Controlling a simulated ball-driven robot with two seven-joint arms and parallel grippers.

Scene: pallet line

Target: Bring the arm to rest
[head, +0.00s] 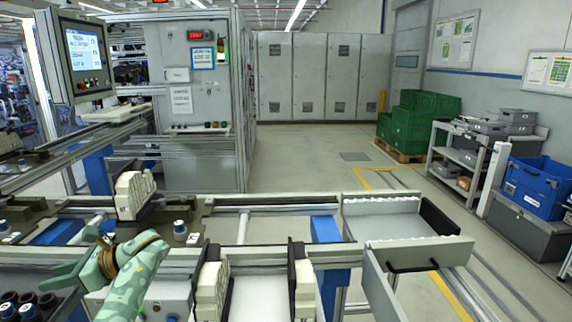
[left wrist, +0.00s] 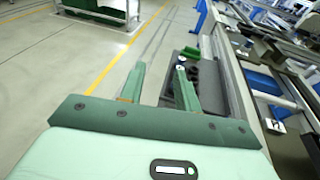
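My left arm comes in at the lower left of the head view, patterned pale green with a brown band. Its left gripper (head: 72,270) points left, over the near edge of the line. In the left wrist view the two green fingers of the left gripper (left wrist: 160,80) stand apart with nothing between them. The floor and the line's edge lie beyond them. My right gripper is in neither view.
White parts stand in fixtures on the pallet line (head: 270,208), one tall white part (head: 134,194) near my left arm. Dark round items (head: 28,303) lie lower left. A grey tray (head: 385,222) stands right of the line. Green crates (head: 418,122) and a blue bin (head: 537,187) stand farther right. The middle floor is clear.

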